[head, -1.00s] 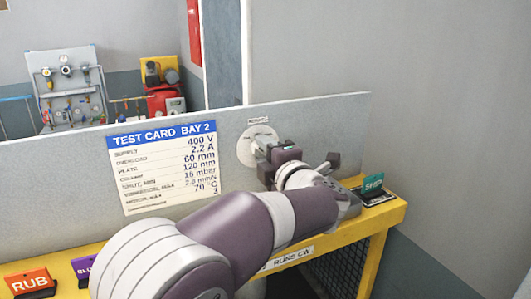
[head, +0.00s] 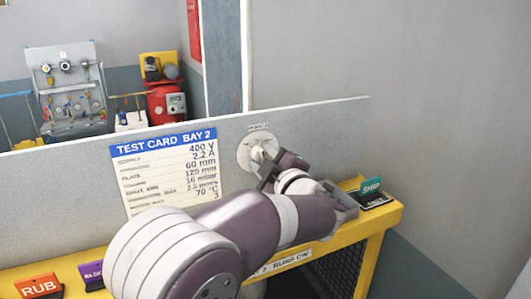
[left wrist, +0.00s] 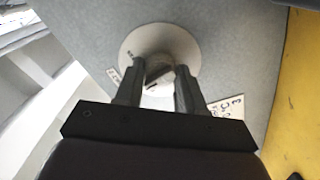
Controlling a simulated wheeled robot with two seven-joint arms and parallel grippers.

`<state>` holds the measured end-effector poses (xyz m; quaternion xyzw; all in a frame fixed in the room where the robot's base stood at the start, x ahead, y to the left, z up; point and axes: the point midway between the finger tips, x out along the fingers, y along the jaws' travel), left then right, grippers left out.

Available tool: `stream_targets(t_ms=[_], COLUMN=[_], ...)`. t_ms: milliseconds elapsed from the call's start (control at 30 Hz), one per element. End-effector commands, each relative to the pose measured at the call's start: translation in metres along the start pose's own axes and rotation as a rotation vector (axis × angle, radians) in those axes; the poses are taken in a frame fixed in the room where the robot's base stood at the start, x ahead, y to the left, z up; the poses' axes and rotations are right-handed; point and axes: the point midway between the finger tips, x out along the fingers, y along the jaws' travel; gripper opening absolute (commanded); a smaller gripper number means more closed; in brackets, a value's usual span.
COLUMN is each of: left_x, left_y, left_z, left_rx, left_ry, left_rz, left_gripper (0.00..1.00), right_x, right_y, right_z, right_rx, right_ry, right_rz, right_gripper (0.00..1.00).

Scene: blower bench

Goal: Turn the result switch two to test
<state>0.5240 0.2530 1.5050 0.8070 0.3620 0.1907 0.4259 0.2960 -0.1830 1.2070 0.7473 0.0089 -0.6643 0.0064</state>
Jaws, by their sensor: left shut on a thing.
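The result switch, a round pale dial (head: 248,156) with a knob at its middle, is on the grey upright panel to the right of the test card. It also shows in the left wrist view as a white disc (left wrist: 178,47). My left gripper (head: 264,167) is at the dial, its two fingers (left wrist: 155,88) shut on the switch knob (left wrist: 157,69). The fingers hide part of the knob, and the dial's markings are too small to read. My right gripper is not in view.
A test card (head: 165,168) with a blue header is on the panel (head: 60,190). A grey wall is at the right.

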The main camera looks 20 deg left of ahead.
Motion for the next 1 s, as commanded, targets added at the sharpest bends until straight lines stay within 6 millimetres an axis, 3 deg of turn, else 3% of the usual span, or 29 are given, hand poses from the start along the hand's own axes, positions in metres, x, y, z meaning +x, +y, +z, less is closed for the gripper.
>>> stream_targets(t_ms=[400, 900, 933, 1000], left_x=[0.0001, 0.0000, 0.0000, 0.0000], left_y=[0.0000, -0.0006, -0.0006, -0.0005], left_z=[0.0001, 0.0005, 0.0005, 0.0004], left_rx=[0.169, 0.188, 0.187, 0.187], left_ry=[-0.001, 0.000, 0.000, 0.000], left_rz=[-0.001, -0.001, -0.001, -0.001], left_gripper=[0.08, 0.08, 0.42, 0.64], right_x=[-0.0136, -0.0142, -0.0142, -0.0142], right_y=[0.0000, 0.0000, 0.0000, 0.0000], right_z=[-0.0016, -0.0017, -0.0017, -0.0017], right_rx=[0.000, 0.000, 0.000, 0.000], right_ry=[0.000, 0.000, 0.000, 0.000], right_rz=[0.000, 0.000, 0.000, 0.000], right_gripper=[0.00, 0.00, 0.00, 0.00])
